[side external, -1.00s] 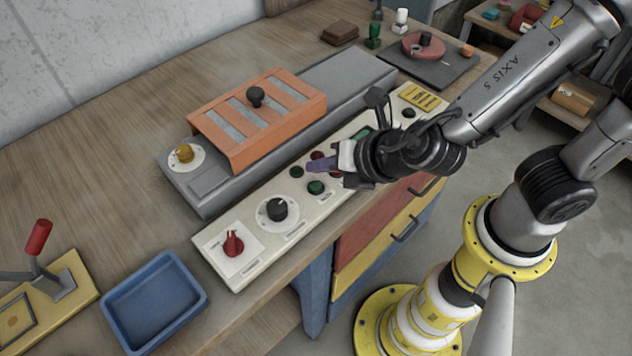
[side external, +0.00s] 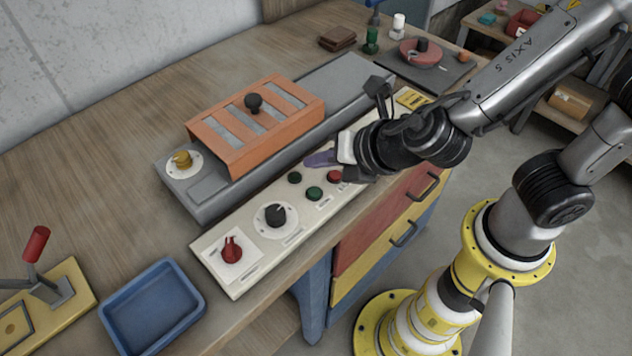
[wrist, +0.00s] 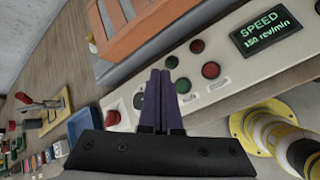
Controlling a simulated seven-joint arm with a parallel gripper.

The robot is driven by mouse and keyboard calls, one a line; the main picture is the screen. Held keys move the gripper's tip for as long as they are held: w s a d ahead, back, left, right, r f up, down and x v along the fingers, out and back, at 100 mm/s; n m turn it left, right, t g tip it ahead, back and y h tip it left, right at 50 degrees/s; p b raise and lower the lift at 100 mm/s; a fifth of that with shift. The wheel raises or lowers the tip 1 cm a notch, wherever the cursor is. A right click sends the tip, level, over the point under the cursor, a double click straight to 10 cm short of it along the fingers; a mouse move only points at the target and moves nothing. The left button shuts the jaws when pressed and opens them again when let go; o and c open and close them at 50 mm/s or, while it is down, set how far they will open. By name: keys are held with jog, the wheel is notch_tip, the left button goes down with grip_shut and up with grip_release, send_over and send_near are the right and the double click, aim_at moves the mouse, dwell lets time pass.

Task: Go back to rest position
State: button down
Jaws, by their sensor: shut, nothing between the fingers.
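My gripper (side external: 322,159) is above the white control panel (side external: 258,226), near its green and red buttons, with its fingers apart from the panel as far as I can tell. In the wrist view the two purple fingers (wrist: 158,98) lie together with nothing between them. The panel carries a red switch (side external: 232,250), a black knob (side external: 276,214), a green button (side external: 314,193) and a red button (side external: 334,176). In the wrist view a display (wrist: 262,29) reads SPEED 150 rev/min. My arm hides part of the panel in the side view.
Behind the panel stands a grey machine (side external: 345,80) with an orange slotted cover (side external: 232,142) topped by a black knob. A blue tray (side external: 152,307) and a red-handled lever (side external: 36,245) are at the left front. The wooden bench at the back left is clear.

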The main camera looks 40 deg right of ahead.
jog(key=d+r+m+h, duration=0.2)
jog(key=d+r+m, duration=0.4)
jog(key=d, duration=0.5)
jog(key=d+r+m+h, duration=0.3)
jog(key=d+r+m, duration=0.1)
jog(key=d+m, duration=0.5)
jog(key=s+d+r+m+g, duration=0.1)
jog(key=s+d+m+g, duration=0.1)
jog(key=s+d+m, duration=0.5)
jog(key=s+a+f+m+g+y, duration=0.1)
jog(key=s+a+f+m+y, duration=0.1)
jog(key=s+a+m+y, duration=0.2)
jog(key=shift+s+a+m+g, duration=0.3)
jog(key=shift+s+a+m, duration=0.85)
jog(key=shift+a, duration=0.55)
dwell(1.8)
